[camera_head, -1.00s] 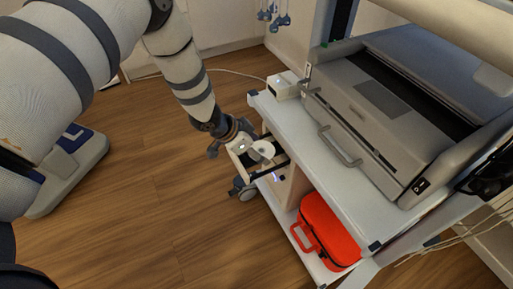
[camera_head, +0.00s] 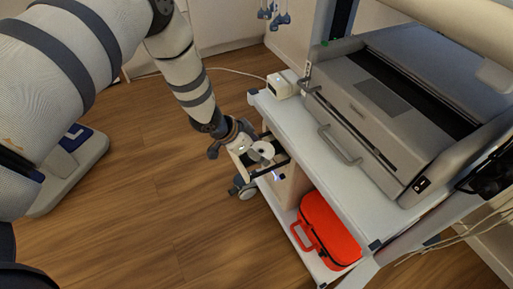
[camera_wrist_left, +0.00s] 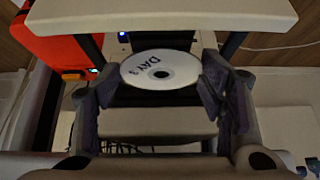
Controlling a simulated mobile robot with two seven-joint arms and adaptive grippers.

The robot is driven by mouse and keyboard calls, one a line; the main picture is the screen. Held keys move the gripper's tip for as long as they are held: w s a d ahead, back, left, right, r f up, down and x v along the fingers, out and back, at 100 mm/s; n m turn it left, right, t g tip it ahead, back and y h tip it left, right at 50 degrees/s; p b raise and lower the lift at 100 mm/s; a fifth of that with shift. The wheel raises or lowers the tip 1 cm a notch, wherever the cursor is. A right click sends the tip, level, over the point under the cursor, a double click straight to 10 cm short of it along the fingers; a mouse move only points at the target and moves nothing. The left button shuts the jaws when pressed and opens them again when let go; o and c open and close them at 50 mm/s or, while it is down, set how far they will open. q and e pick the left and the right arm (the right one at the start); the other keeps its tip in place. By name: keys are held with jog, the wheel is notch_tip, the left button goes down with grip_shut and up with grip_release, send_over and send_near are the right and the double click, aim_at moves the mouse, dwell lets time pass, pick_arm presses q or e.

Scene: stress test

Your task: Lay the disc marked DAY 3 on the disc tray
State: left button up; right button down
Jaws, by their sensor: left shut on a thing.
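My left gripper (camera_head: 242,155) is at the left side of the white cart, just below the level of its top. In the left wrist view its fingers (camera_wrist_left: 165,85) are shut on a white disc (camera_wrist_left: 182,68) with "DAY 3" written on it. The disc lies nearly flat between the fingers, its centre hole showing. It also shows in the head view (camera_head: 264,149) as a small white patch. A dark surface (camera_wrist_left: 150,98) shows just behind and below the disc; I cannot tell whether it is the disc tray or whether the disc touches it. My right gripper is not in view.
The cart's white top (camera_head: 352,205) carries a grey machine (camera_head: 375,115) and a small white box (camera_head: 283,84). A red case (camera_head: 328,230) stands on the lower shelf. A black device with a lit screen (camera_wrist_left: 124,38) sits under the top.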

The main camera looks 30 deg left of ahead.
pick_arm(q)
jog(key=shift+f, duration=0.1)
jog(key=o, duration=0.9)
